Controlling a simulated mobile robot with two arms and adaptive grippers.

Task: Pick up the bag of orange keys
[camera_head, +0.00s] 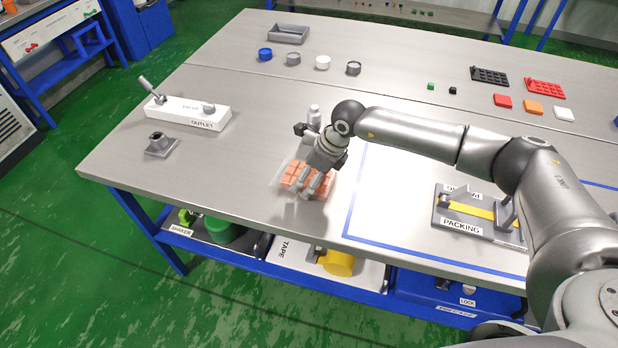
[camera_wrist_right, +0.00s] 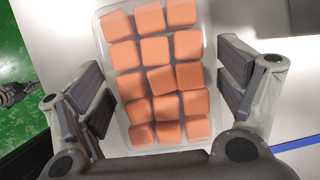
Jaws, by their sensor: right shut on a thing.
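The bag of orange keys (camera_head: 291,174) is a clear bag with rows of orange cube-like keys, at the front of the table left of the blue tape outline. My right gripper (camera_head: 311,187) comes down over it from above. In the right wrist view the bag (camera_wrist_right: 155,78) lies between the two fingers of my right gripper (camera_wrist_right: 165,95), which are shut on its sides. I cannot tell whether the bag touches the table. My left gripper is not in the head view.
A packing fixture (camera_head: 466,212) stands right of the bag inside the blue outline. A white outlet block (camera_head: 185,112) and a small grey fitting (camera_head: 161,145) are at the left. Several round caps, a grey tray (camera_head: 288,34) and coloured tiles sit farther back.

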